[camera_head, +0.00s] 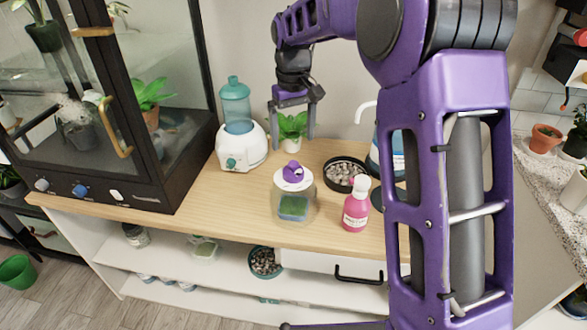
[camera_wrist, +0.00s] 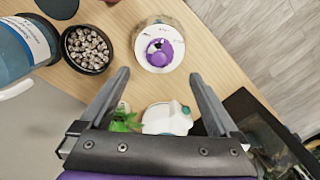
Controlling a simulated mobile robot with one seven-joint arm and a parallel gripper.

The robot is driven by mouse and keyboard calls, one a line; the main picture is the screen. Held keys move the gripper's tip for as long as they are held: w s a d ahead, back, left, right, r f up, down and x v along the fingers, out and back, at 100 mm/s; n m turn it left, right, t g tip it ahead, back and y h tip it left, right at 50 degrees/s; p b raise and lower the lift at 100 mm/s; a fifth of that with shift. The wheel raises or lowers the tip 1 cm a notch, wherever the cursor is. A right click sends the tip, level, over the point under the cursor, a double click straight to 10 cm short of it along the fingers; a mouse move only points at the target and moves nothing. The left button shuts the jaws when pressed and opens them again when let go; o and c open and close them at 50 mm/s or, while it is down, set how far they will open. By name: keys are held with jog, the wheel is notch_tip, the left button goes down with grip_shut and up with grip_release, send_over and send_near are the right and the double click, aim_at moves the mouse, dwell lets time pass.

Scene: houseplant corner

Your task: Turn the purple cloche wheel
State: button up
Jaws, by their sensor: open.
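The purple wheel (camera_head: 293,172) sits on the white lid of a clear glass cloche (camera_head: 292,205) with something green inside, standing upright on the wooden counter. In the wrist view, the wheel (camera_wrist: 160,52) shows from above on the round white lid, just beyond my fingertips. My gripper (camera_head: 293,130) is open and empty, pointing down behind the cloche in the head view. In the wrist view, its two fingers (camera_wrist: 158,75) are spread wide, and the wheel lies ahead of the gap between them. I see no contact with the wheel.
A pink bottle (camera_head: 355,206) and a dark dish of pebbles (camera_head: 345,174) stand right of the cloche. A white-and-teal humidifier (camera_head: 240,145) is at the left, beside a dark glass cabinet (camera_head: 110,110). A leafy plant (camera_head: 292,127) shows between my fingers. The counter front (camera_head: 240,207) is clear.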

aim_at(293, 162)
notch_tip(293, 162, down, 10)
jog(key=shift+r+b, duration=0.15)
jog(key=shift+b, duration=0.45)
jog(key=shift+c, duration=0.3)
jog(key=c, duration=1.3)
jog(key=shift+r+n, duration=0.1)
jog(key=shift+n, duration=0.2)
jog(key=n+p, duration=0.3)
jog(key=n, duration=0.2)
jog(key=shift+n+p, duration=1.1)
jog(key=shift+n, duration=1.1)
